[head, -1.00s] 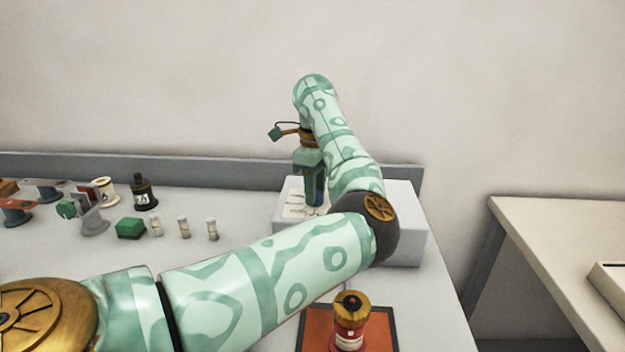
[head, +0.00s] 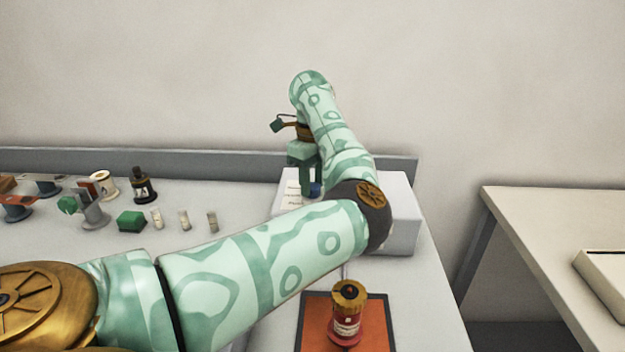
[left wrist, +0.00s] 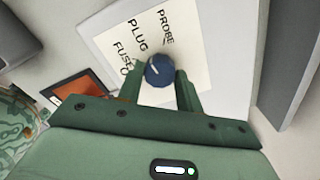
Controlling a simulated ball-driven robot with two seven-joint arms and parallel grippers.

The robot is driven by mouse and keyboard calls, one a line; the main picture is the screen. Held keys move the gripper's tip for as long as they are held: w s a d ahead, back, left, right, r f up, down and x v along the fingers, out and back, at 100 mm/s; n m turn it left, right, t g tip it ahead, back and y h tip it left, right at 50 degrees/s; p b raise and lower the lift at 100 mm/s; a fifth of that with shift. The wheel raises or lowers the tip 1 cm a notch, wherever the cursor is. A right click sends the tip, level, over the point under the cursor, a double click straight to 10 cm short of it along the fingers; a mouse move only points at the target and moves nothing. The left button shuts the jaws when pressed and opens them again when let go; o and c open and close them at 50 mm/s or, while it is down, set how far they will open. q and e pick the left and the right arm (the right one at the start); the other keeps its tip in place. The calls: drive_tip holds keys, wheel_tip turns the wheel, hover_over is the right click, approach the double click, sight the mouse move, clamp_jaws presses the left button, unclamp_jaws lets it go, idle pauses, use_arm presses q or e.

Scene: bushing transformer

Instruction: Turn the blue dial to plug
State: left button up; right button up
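The blue dial (left wrist: 159,70) is on a white card (left wrist: 190,58) labelled PROBE, PLUG and FUSE, on a pale box (head: 400,215). It has a small light mark on its face; I cannot clearly tell which label this points to. In the head view the dial (head: 315,189) is partly hidden by my left gripper (head: 311,190). In the left wrist view my left gripper (left wrist: 159,75) is open, its two green fingers on either side of the dial, with narrow gaps. My right gripper is not in view.
A red and gold cylinder (head: 347,318) stands on an orange mat (head: 315,325) at the front. Spools, a green block (head: 131,221) and several small vials (head: 184,219) stand on the left of the table. My left arm crosses over the table.

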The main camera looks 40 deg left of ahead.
sight(313, 185)
use_arm(q)
drive_tip(key=o, duration=0.4)
wheel_tip(313, 185, up, 16)
drive_tip(key=p, duration=0.5)
drive_tip(key=shift+r, duration=0.15)
drive_tip(key=shift+r, duration=0.1)
